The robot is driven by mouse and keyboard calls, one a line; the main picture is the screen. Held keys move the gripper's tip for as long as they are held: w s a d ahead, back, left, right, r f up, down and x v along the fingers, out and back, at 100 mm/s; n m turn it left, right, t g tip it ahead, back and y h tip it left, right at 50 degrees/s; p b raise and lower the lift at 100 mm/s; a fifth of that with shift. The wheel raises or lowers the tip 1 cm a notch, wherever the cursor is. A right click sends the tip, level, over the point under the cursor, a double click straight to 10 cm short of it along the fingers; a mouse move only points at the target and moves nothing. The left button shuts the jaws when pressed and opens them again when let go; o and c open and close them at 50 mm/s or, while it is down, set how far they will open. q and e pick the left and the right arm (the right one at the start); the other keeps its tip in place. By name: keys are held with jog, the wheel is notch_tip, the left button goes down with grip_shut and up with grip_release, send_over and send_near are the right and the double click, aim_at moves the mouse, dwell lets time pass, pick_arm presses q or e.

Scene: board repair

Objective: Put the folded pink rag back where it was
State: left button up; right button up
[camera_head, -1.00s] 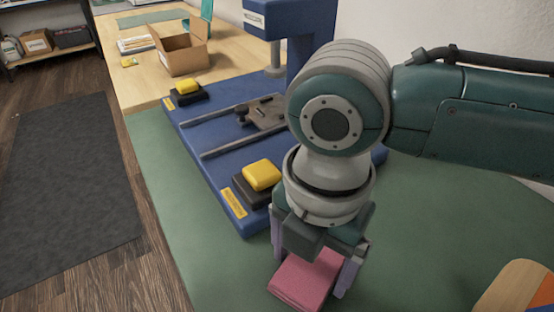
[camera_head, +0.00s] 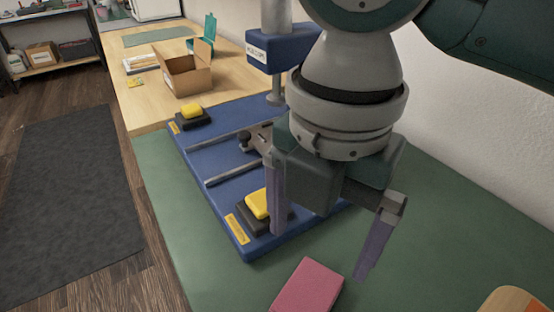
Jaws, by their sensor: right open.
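The folded pink rag (camera_head: 307,287) lies on the green mat (camera_head: 215,290) near the bottom middle of the head view. My right gripper (camera_head: 318,252) is open and empty. It is raised above and behind the rag, with its two purple fingers spread apart. Nothing is between the fingers. My left gripper is not in the head view.
A blue press (camera_head: 225,190) with yellow buttons, rails and a clamp stands just behind the rag. A cardboard box (camera_head: 187,76) sits on the wooden table farther back. A wooden item (camera_head: 508,301) is at the lower right. Green mat around the rag is clear.

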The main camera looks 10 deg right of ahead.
jog(key=s+a+f+m+t+y, duration=0.15)
jog(key=s+a+m+y, duration=0.35)
jog(key=m, duration=0.6)
jog(key=s+d+m+t+h, duration=0.1)
jog(key=s+d+m+h, duration=0.1)
jog(key=d+m, duration=0.4)
jog(key=s+d+f+m+t+h, duration=0.1)
jog(key=s+d+m+h, duration=0.1)
jog(key=s+d+m, duration=0.3)
jog(key=d+m, duration=0.2)
jog(key=d, duration=0.1)
jog(key=shift+s+d+f+m+h, duration=0.2)
jog(key=shift+f+m+h, duration=0.1)
jog(key=shift+h, duration=0.1)
notch_tip(320, 180, up, 55)
jog(key=p, duration=5.5)
jog(key=shift+r, duration=0.1)
